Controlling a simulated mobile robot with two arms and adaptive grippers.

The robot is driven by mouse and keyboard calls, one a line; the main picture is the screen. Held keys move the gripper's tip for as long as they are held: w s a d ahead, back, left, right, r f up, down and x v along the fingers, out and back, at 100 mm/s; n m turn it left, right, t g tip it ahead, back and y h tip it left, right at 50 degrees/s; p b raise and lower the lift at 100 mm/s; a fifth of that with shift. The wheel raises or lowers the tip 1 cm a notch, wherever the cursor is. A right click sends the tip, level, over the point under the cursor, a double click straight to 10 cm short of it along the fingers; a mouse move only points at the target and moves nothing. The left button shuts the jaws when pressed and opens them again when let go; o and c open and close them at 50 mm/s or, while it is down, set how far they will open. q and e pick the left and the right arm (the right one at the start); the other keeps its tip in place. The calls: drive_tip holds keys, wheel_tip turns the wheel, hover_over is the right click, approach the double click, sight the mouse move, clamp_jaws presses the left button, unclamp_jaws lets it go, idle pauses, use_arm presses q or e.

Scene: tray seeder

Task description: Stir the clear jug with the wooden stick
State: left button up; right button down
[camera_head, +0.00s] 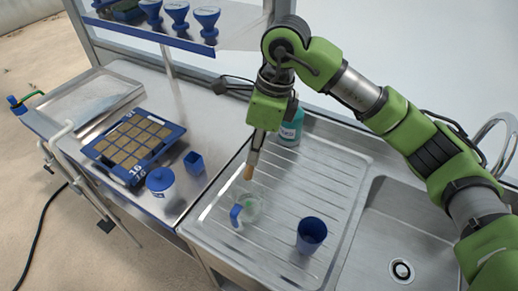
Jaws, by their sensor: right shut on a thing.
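The clear jug (253,209) stands on the ribbed drainboard, with its blue handle (236,215) toward the left. My right gripper (256,146) is above the jug, pointing down, and is shut on the wooden stick (249,172). The stick hangs downward, and its visible lower end is just above or at the jug's far rim. I cannot tell whether its tip is inside the jug. My left gripper is not in view.
A blue cup (311,234) stands right of the jug, and a teal bottle (291,127) stands behind. The sink (423,228) is at the right. A blue seed tray (104,161), a small blue cup (194,163) and a blue-lidded container (161,184) are on the left counter.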

drive_tip(key=shift+d+f+b, duration=0.2)
drive_tip(key=shift+f+b, duration=0.1)
drive_tip(key=shift+f, duration=0.45)
drive_tip(key=b+x, duration=0.4)
drive_tip(key=d+b+x, duration=0.1)
drive_tip(key=b+x, duration=0.2)
drive_tip(key=x, duration=0.2)
drive_tip(key=d+b+x, duration=0.1)
drive_tip(key=b+x, duration=0.3)
drive_tip(key=x, duration=0.1)
drive_tip(key=shift+d+f+b, duration=0.15)
drive_tip(key=shift+f+b, duration=0.15)
drive_tip(key=shift+f, duration=0.05)
